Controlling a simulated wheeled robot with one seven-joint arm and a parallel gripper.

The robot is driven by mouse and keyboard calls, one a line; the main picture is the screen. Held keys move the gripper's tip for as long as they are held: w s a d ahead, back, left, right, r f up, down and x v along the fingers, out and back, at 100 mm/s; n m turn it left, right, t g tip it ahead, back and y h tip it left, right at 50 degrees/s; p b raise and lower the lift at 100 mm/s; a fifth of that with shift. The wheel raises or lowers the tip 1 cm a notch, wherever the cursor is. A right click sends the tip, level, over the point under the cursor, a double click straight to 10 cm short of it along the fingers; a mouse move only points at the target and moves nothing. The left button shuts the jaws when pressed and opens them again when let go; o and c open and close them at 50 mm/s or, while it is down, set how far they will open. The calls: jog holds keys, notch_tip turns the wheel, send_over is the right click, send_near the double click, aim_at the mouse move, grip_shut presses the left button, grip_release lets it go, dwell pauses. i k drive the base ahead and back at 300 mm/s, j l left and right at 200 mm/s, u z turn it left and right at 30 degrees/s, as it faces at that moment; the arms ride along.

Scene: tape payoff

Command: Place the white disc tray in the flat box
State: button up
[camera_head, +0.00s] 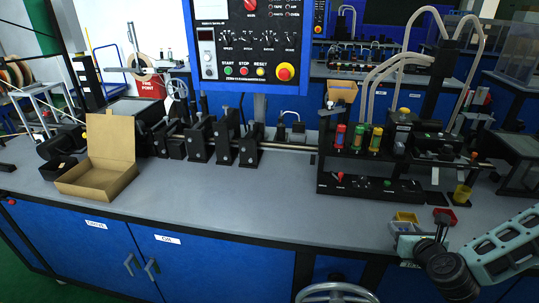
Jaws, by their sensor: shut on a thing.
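The flat box (97,184) is an open brown cardboard box with its lid raised at the back. It stands at the left on the grey bench top and looks empty. My gripper (425,240) is at the lower right, by the bench's front edge and far from the box. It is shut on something. A pale grey-white piece shows at its left side, but I cannot tell whether this is the white disc tray or part of my gripper. I cannot make out the white disc tray clearly anywhere else.
A yellow bin (405,217) and a red bin (445,213) sit just behind my gripper. A black fixture (370,185) with coloured cylinders stands behind them. Black roller stands (224,143) line the back. The front middle bench top (230,200) is clear. A spoked wheel (335,293) shows below.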

aim_at(93, 176)
jog(key=i+j+u, duration=0.1)
jog(key=j+u, duration=0.4)
jog(key=i+j+u, duration=0.2)
jog(key=u, duration=0.25)
jog(key=i+j+u, duration=0.25)
jog(key=j+u, duration=0.25)
jog(key=i+j, duration=0.25)
jog(key=i+j+u, duration=0.1)
jog(key=i, duration=0.8)
